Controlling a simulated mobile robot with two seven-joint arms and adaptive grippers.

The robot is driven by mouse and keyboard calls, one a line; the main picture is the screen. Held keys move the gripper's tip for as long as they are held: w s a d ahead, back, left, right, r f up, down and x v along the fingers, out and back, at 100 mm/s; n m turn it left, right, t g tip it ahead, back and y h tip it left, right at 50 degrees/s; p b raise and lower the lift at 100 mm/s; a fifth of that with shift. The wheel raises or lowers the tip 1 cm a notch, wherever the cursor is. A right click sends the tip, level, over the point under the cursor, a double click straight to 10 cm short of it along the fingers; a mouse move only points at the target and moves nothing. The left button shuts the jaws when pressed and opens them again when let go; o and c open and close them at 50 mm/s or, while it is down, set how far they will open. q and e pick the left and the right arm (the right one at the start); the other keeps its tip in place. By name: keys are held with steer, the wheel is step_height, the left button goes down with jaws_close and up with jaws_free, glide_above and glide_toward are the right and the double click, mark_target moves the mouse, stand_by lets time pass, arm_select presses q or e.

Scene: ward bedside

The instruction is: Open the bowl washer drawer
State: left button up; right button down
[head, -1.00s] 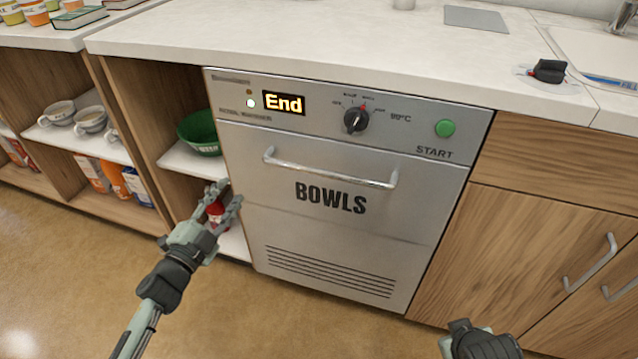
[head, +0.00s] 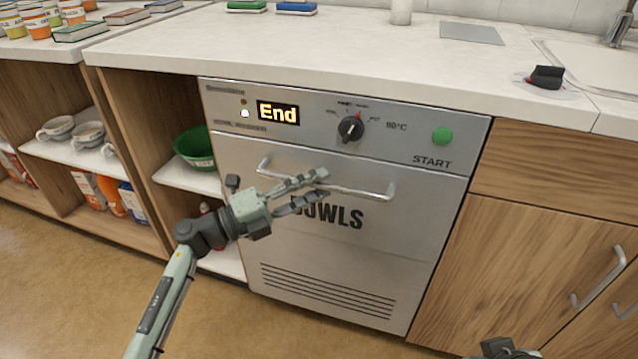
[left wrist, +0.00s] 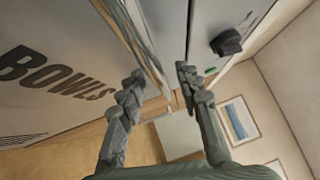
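The bowl washer (head: 340,240) is a silver unit under the counter. Its drawer front, marked BOWLS, is shut. The drawer handle (head: 375,192) is a horizontal metal bar; it also runs between the finger directions in the left wrist view (left wrist: 150,62). My left gripper (head: 322,185) is open at the handle, its fingers pointing right and covering the middle of the bar. In the left wrist view the fingers (left wrist: 160,78) are spread, with the bar between or just beyond them; contact cannot be told. My right gripper (head: 505,350) is mostly cut off at the bottom edge.
The panel above has an "End" display (head: 278,112), a dial (head: 350,128) and a green start button (head: 442,135). Open shelves on the left hold a green bowl (head: 196,147) and cups (head: 88,133). Wooden cupboards (head: 540,230) stand at right.

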arm_select(q)
steer(key=shift+w+d, duration=0.2)
steer(key=shift+d, duration=0.25)
steer(key=shift+c, duration=0.4)
jaws_close()
